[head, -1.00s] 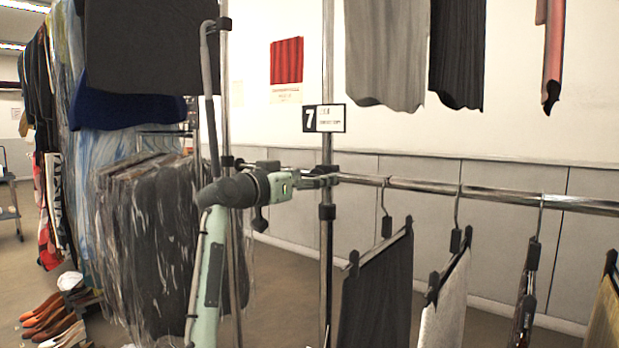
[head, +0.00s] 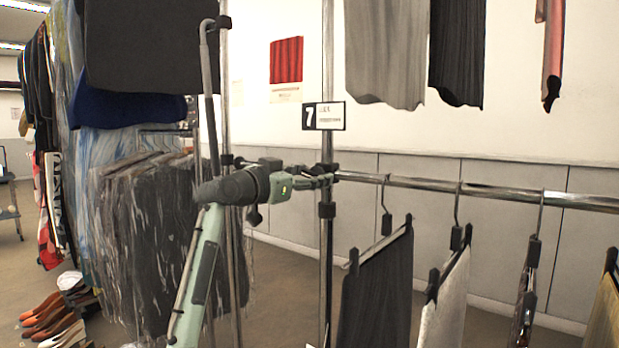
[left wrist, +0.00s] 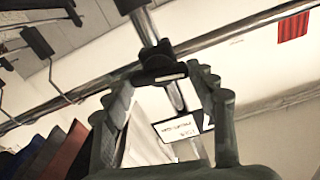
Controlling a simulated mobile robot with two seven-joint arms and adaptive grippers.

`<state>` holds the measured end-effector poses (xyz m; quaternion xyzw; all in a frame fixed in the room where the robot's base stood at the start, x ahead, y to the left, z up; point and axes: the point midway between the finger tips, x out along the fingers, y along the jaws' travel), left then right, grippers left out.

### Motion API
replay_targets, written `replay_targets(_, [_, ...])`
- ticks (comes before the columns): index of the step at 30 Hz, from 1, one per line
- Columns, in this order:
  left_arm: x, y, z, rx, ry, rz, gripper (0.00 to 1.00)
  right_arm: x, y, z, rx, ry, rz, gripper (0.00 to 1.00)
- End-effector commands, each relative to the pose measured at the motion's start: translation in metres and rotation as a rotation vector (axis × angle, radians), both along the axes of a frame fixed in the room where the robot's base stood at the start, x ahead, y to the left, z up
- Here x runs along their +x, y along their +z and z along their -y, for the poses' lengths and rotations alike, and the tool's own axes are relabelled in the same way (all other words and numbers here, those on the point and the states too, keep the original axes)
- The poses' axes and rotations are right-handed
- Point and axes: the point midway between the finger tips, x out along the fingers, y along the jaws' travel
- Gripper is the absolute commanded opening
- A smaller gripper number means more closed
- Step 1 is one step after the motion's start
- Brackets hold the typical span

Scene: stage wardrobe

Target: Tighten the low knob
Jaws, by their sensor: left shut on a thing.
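The black knob (left wrist: 162,68) sits at the joint of the chrome upright and the rail, between my left gripper's fingertips in the left wrist view. In the head view my left gripper (head: 325,180) reaches in from the left and meets the upright (head: 327,252) at rail height. Its fingers are shut on the knob, which they largely hide in the head view. My right gripper is in neither view.
The chrome rail (head: 408,184) runs right, with several hangers and garments below it. A sign marked 7 (head: 324,116) is on the upright above the gripper. Plastic-covered garments (head: 150,235) hang behind my left arm. Shoes (head: 50,327) lie at the lower left.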

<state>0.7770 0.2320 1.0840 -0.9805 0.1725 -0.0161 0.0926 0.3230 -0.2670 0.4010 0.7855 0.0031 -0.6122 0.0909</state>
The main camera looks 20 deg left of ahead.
Motion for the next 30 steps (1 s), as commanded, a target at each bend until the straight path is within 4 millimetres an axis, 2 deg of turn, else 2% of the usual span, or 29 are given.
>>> replay_targets(9, [-0.001, -0.001, 0.000, 0.280, 0.002, 0.098, 0.28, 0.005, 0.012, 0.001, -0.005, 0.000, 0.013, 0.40])
replay_targets(14, [-0.001, 0.000, 0.000, 0.423, 0.001, 0.150, 0.28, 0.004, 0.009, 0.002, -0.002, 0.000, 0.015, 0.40])
replay_targets(22, [-0.001, 0.000, 0.001, 0.665, 0.000, 0.237, 0.28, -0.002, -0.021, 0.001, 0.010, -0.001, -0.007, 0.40])
replay_targets(30, [-0.001, -0.002, 0.002, 0.904, -0.002, 0.324, 0.28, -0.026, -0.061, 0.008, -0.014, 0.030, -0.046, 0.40])
